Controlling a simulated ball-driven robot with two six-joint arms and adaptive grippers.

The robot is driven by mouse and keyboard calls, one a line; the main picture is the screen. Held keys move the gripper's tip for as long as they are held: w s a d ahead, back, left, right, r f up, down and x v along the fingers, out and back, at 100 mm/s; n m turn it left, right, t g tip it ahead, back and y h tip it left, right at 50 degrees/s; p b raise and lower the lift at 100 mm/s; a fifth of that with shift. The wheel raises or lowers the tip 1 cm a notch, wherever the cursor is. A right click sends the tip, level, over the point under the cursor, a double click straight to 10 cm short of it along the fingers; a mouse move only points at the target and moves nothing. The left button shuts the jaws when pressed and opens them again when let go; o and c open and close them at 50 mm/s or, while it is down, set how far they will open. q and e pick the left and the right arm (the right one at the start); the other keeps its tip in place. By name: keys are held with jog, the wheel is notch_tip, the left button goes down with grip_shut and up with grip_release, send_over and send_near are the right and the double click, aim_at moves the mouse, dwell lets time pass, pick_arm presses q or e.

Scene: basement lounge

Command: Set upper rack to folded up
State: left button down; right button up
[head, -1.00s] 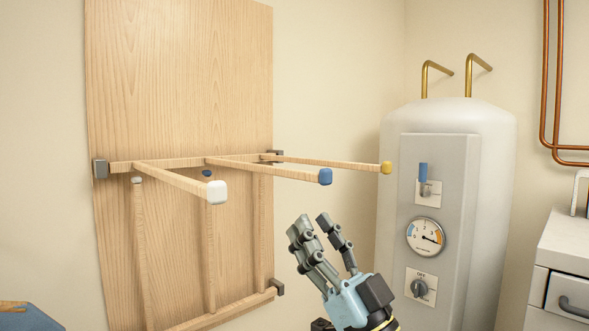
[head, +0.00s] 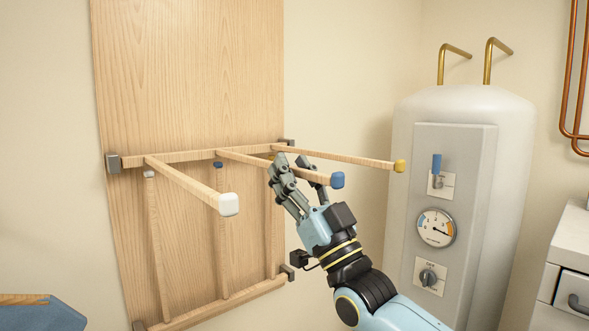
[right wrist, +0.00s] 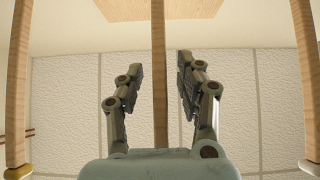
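The upper rack (head: 190,155) is a wooden crossbar on grey brackets on a wooden board. Its three arms stick out from the wall, with white (head: 229,204), blue (head: 337,180) and yellow (head: 399,166) end caps. My right gripper (head: 290,163) is open and points upward at the middle, blue-capped arm. In the right wrist view this middle arm (right wrist: 159,80) runs between the two spread finger groups, with gaps on both sides. Outer arms show at that view's edges. My left gripper is not in view.
A lower rack (head: 225,305) stands folded up against the board (head: 190,70), below the upper one. A white tank (head: 465,103) with a grey control panel stands to the right. A white cabinet (head: 570,250) is at far right. A blue object (head: 40,318) is at lower left.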

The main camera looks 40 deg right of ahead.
grip_shut()
jog(key=shift+y, duration=0.3)
